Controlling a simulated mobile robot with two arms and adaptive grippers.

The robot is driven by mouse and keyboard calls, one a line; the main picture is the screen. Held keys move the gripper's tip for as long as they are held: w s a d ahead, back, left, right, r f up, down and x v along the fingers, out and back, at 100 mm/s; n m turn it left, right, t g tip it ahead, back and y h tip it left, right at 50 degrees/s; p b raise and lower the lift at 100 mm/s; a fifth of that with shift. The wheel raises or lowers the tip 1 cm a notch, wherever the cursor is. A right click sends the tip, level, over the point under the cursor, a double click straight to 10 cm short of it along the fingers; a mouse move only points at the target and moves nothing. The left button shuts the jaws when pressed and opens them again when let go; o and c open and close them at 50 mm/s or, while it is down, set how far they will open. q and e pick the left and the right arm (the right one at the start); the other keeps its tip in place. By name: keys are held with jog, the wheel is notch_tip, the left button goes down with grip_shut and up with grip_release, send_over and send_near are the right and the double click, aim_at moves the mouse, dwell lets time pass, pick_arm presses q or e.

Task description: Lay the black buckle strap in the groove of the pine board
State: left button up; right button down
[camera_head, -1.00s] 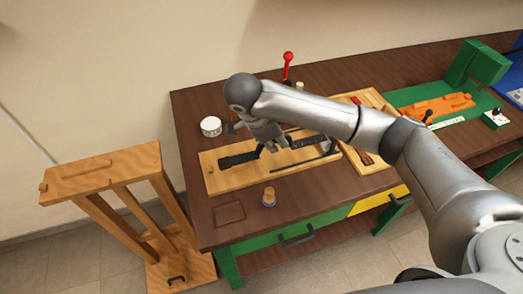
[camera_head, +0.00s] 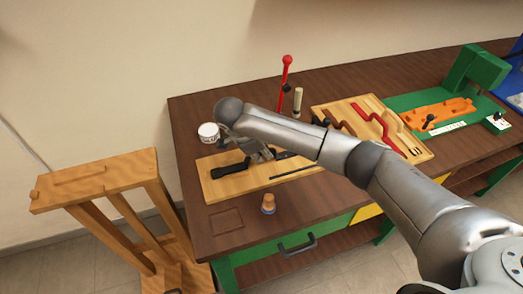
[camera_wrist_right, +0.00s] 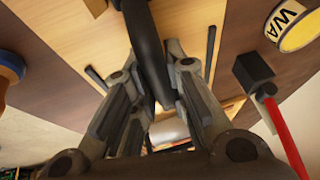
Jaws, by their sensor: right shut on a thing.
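The black buckle strap (camera_head: 231,171) lies lengthwise over the pine board (camera_head: 222,188), its left part flat along the board in the head view. My right gripper (camera_head: 262,154) is over the middle of the board and shut on the strap. In the right wrist view the strap (camera_wrist_right: 146,40) runs up from between the fingers (camera_wrist_right: 152,75) over the pale board (camera_wrist_right: 60,28). The fingers hide part of the strap and the groove beneath it, so I cannot tell whether it sits in the groove. My left gripper is not in view.
A white tin (camera_head: 208,133) stands behind the board, and a red-knobbed lever (camera_head: 286,75) farther back. A thin black rod (camera_head: 292,173) lies near the board's front edge. A tool board (camera_head: 372,110) is to the right.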

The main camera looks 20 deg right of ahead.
jog(key=c, duration=1.4)
grip_release()
jog(key=shift+f, duration=0.15)
jog(key=shift+c, duration=0.2)
jog(key=b+v, duration=0.1)
jog(key=v, duration=0.4)
jog(key=shift+a+r, duration=0.2)
jog(key=shift+r, duration=0.2)
jog(key=p+v, duration=0.3)
jog(key=v, duration=0.3)
jog(key=shift+r, duration=0.25)
